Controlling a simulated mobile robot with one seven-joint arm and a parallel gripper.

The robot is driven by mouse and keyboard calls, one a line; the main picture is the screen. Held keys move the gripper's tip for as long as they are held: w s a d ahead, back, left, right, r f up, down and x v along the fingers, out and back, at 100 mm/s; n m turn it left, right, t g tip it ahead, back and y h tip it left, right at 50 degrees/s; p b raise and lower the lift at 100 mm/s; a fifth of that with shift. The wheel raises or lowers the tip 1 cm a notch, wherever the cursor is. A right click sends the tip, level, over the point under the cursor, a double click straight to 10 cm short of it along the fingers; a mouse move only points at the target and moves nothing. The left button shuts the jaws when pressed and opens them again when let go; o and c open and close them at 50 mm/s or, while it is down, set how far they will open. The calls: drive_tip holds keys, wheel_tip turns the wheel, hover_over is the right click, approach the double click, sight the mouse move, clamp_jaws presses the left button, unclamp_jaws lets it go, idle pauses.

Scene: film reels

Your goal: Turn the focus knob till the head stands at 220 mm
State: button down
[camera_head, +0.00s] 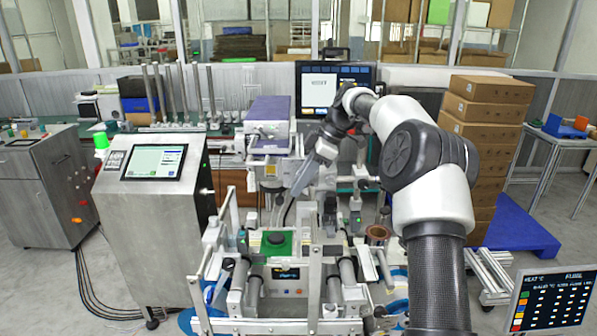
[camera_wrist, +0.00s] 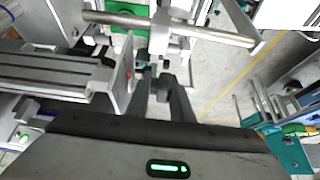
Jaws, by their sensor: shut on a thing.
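My gripper (camera_head: 294,192) reaches down from the upper right to the side of the machine head, a purple-topped grey unit (camera_head: 268,140). In the wrist view my gripper (camera_wrist: 157,78) has its two dark fingers close together, shut on what looks like the focus knob beside the grey rail body. The knob is mostly hidden by the fingers, so its turn angle cannot be told. A small dark display (camera_head: 286,273) sits on the machine's front. Its digits are too small to read, so the head's height cannot be told.
A green plate (camera_head: 290,248) with a dark round piece lies below the head, among metal rails and posts. A steel cabinet with a touch screen (camera_head: 153,163) stands at left. Stacked cardboard boxes (camera_head: 485,130) stand at right. A metal bar (camera_wrist: 185,31) crosses near my fingers.

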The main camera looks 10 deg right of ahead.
drive_tip(key=h+p, duration=0.1)
drive_tip(key=r+h+p, duration=0.1)
drive_tip(key=p, duration=0.1)
drive_tip(key=shift+s+a+r+g+h, duration=0.1)
drive_tip(key=shift+r+g+h, duration=0.05)
drive_tip(key=shift+g+h, duration=0.15)
drive_tip(key=shift+h+p, duration=0.55)
drive_tip(key=shift+h, duration=0.35)
drive_tip(key=shift+f+g+h, duration=0.35)
drive_tip(key=shift+g+h, duration=0.05)
drive_tip(key=shift+h, duration=0.8)
drive_tip(key=shift+d+g+h, duration=0.15)
drive_tip(key=shift+d+h, duration=0.05)
drive_tip(key=shift+h, duration=0.55)
drive_tip(key=shift+d+g+h, duration=0.15)
drive_tip(key=shift+d+h, duration=0.05)
drive_tip(key=shift+h, duration=0.55)
drive_tip(key=shift+d, duration=0.15)
